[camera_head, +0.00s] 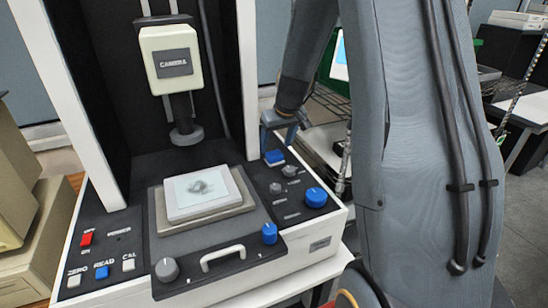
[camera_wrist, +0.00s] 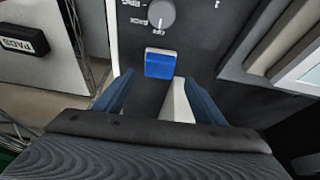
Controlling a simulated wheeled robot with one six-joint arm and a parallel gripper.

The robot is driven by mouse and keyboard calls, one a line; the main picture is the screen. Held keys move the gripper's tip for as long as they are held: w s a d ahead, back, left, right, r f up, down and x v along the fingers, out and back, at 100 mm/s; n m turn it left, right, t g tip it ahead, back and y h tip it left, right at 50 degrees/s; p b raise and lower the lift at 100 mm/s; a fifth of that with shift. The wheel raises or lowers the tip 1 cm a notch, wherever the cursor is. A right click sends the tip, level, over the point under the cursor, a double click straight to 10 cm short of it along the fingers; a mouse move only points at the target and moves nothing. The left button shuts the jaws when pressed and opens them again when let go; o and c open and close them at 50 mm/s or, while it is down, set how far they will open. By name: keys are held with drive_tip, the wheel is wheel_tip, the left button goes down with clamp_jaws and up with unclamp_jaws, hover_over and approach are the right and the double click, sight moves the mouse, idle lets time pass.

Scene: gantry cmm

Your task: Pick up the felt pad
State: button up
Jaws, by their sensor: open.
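A small blue block (camera_head: 274,157), which looks like the felt pad though I cannot confirm its material, lies on the dark right side of the measuring machine's deck. In the wrist view the blue block (camera_wrist: 160,66) is ahead of the fingertips, roughly centred between them, with a paler blue edge. My gripper (camera_head: 280,122) is open and empty, above and behind the block, beside the white column. In the wrist view my gripper (camera_wrist: 152,88) shows its two blue fingers spread apart, not touching the block.
The white column (camera_head: 248,75) stands close left of my gripper. The stage (camera_head: 200,193) with a pale square piece is left of the block; knobs, including a large blue one (camera_head: 316,197), lie right and in front. A black PADS label (camera_wrist: 22,40) shows at left in the wrist view.

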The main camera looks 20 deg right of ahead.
sight(274, 153)
drive_tip(key=shift+p+x, duration=0.75)
drive_tip(key=shift+x, duration=1.4)
drive_tip(key=shift+s+d, duration=0.15)
drive_tip(key=shift+s, duration=0.05)
drive_tip(key=c, duration=1.1)
wheel_tip(274, 153, up, 7)
drive_tip(key=shift+w+f+b, duration=0.1)
drive_tip(key=shift+f+b, duration=0.05)
drive_tip(key=shift+b, duration=0.95)
drive_tip(key=s+b, duration=0.2)
drive_tip(key=s, duration=0.4)
drive_tip(key=s+b, duration=0.2)
drive_tip(key=s, duration=0.4)
drive_tip(key=s+d+b, duration=0.1)
drive_tip(key=s+b, duration=0.1)
drive_tip(key=s, duration=0.4)
drive_tip(key=shift+s, duration=0.1)
